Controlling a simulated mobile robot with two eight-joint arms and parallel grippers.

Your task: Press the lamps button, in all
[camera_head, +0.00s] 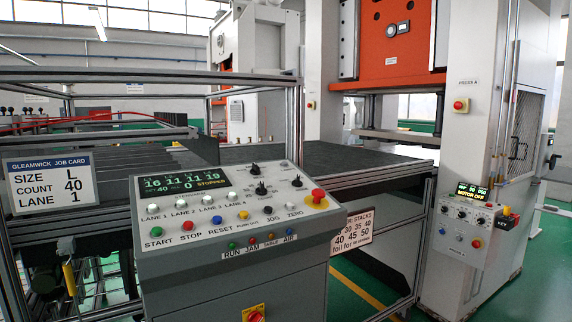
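The grey control console (225,262) stands in front of me with a sloped white panel. No button label that I can read says lamps. White lane buttons (181,204) sit above. Knobs (261,188) at the upper right have labels too small to read. Neither gripper is in view.
A red emergency knob (318,195) stands up at the panel's right end. The display (182,184) reads STOPPED. A job card (50,184) is at the left. A metal frame (293,120) rises behind. The press's control box (463,221) is at the right.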

